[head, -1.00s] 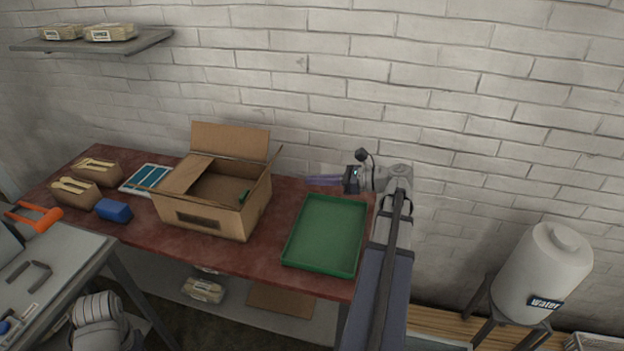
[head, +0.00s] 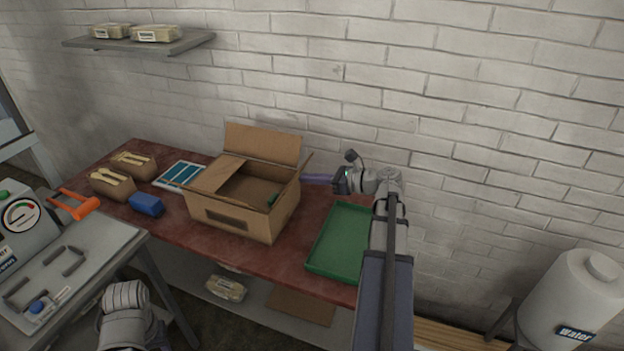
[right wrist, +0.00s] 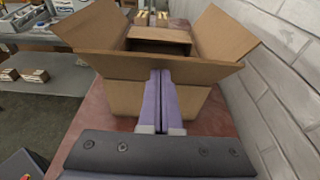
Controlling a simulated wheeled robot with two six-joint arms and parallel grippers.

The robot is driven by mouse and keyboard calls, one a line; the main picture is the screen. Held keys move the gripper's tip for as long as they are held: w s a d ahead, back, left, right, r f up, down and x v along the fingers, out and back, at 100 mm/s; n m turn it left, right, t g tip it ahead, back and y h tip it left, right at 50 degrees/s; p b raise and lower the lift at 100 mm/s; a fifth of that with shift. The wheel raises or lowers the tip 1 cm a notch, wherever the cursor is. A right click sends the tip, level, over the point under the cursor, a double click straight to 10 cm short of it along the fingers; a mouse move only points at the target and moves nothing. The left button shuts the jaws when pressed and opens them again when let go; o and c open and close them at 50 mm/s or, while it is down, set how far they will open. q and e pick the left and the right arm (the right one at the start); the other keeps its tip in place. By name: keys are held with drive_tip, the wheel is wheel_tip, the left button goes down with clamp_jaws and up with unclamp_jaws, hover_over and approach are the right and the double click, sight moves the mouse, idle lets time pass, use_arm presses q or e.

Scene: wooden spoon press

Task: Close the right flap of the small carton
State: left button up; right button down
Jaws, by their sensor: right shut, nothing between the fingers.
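The small carton (head: 240,215) is an open brown cardboard box on the red worktable. Its right flap (head: 307,167) sticks up and outward from the right edge. In the right wrist view this flap (right wrist: 120,65) slants out toward my gripper. The left flap (head: 216,176) lies inward over the opening, and the back flap (head: 262,143) stands up. My right gripper (head: 316,179) is shut and empty, its purple fingers pointing left right beside the right flap. In the right wrist view the fingertips (right wrist: 161,73) overlap the flap's lower edge; I cannot tell if they touch. My left gripper is out of view.
A green tray (head: 340,265) lies to the right of the carton, below my right arm. A brick wall (head: 450,130) stands close behind the table.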

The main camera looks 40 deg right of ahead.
sight(301, 170)
drive_tip(key=w+r+g+h+p, duration=0.1)
drive_tip(key=p, duration=0.3)
drive_tip(key=w+a+r+g+p, duration=0.1)
drive_tip(key=r+g+p, duration=0.1)
drive_tip(key=p, duration=0.3)
drive_tip(key=shift+w+a+r+h, duration=0.15)
drive_tip(key=shift+a+r+h, duration=0.05)
drive_tip(key=shift+h, duration=0.2)
drive_tip(key=w+g+p, duration=0.1)
drive_tip(key=p, duration=0.1)
drive_tip(key=w+a+g+h+p, duration=0.1)
drive_tip(key=p, duration=0.1)
drive_tip(key=r+g+h+p, duration=0.1)
drive_tip(key=p, duration=0.1)
drive_tip(key=shift+w+a+p, duration=0.25)
drive_tip(key=shift+w+p, duration=0.15)
drive_tip(key=shift+w+a+f+g+h+b, duration=0.5)
drive_tip(key=shift+w+a+f+g+h, duration=0.2)
drive_tip(key=shift+w+a+f+g, duration=0.7)
drive_tip(key=shift+w+a+f+g+h+b, duration=0.6)
drive_tip(key=shift+w+f+g, duration=0.4)
drive_tip(key=shift+w+f, duration=0.8)
drive_tip(key=shift+w+a+f+g+h+b, duration=0.4)
drive_tip(key=shift+w+a+f+g+h, duration=0.6)
drive_tip(key=shift+w, duration=1.05)
drive_tip(key=shift+a+f, duration=0.1)
drive_tip(key=shift+a, duration=0.15)
